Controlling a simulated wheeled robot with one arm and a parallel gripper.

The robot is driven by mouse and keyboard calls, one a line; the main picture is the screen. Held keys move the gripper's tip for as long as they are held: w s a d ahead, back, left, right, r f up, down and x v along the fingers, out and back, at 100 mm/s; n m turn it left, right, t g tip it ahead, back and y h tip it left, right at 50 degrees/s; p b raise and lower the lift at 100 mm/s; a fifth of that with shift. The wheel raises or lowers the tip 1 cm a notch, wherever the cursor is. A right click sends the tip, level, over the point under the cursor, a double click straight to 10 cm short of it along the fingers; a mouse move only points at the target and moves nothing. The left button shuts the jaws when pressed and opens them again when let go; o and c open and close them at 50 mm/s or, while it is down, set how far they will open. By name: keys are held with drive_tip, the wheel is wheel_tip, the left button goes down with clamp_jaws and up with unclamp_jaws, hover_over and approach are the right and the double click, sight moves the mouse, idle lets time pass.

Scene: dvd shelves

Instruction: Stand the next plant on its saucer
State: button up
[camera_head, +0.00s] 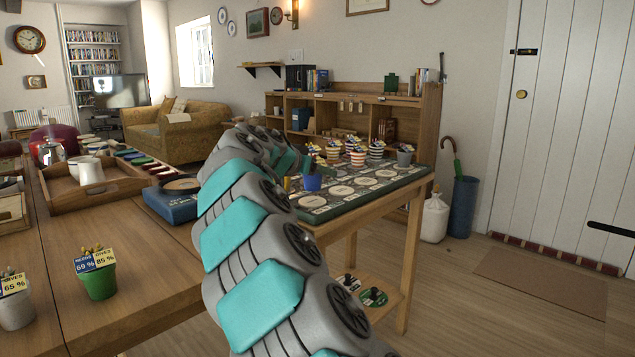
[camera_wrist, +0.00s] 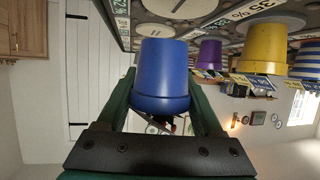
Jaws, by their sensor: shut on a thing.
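My gripper (camera_wrist: 162,120) is shut on a blue pot (camera_wrist: 160,75), with a green finger on each side of it in the wrist view, which is upside down. In the head view the blue pot (camera_head: 312,183) shows beside my arm, over the near left part of a green board (camera_head: 375,198). Pale round saucers (camera_head: 341,190) lie in rows on the board. Several potted plants stand along its back, among them a red-striped pot (camera_head: 358,158) and a grey pot (camera_head: 404,158). A purple pot (camera_wrist: 208,54) and a yellow pot (camera_wrist: 263,45) show in the wrist view. My arm hides the board's left side.
A green potted plant (camera_head: 98,282) and a pale pot (camera_head: 15,312) with labels stand on the near wooden table (camera_head: 150,290). A blue box (camera_head: 170,203) and wooden tray (camera_head: 125,182) lie farther back. A wooden hutch (camera_head: 425,125) stands behind the board.

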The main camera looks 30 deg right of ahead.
sight(317, 198)
drive_tip(key=shift+w+d, duration=0.35)
drive_tip(key=shift+w, duration=0.5)
drive_tip(key=shift+f, duration=1.8)
drive_tip(key=shift+f, duration=0.25)
drive_tip(key=o, duration=1.5)
drive_tip(key=shift+r, duration=0.1)
drive_tip(key=shift+o, duration=0.2)
drive_tip(key=shift+r, duration=0.15)
drive_tip(key=shift+s+a+r, duration=0.1)
drive_tip(key=shift+s+a, duration=0.05)
drive_tip(key=shift+a, duration=0.1)
drive_tip(key=v, duration=1.1)
drive_tip(key=shift+a, duration=0.2)
